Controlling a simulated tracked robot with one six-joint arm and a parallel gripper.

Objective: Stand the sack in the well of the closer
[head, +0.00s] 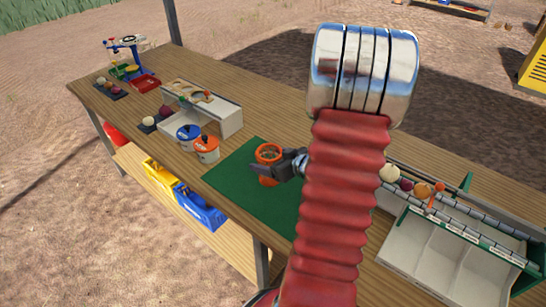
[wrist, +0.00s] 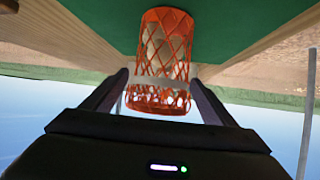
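The sack (head: 268,152) is an orange net with an open rim, upright over the green mat; whether it touches the mat is unclear. In the wrist view the sack (wrist: 165,45) shows pale contents through its net and a grey band across it. My gripper (head: 264,172) is at the sack, with one finger on each side of it. In the wrist view the fingertips of my gripper (wrist: 161,79) lie close to the band; firm contact cannot be made out. A white stand with a wooden slotted top (head: 205,100) is farther left; I cannot tell if it is the closer.
A blue device with a red tray (head: 143,83) is at the far left end. A roller conveyor (head: 455,215) with several onions fills the right. Crates sit on the lower shelf.

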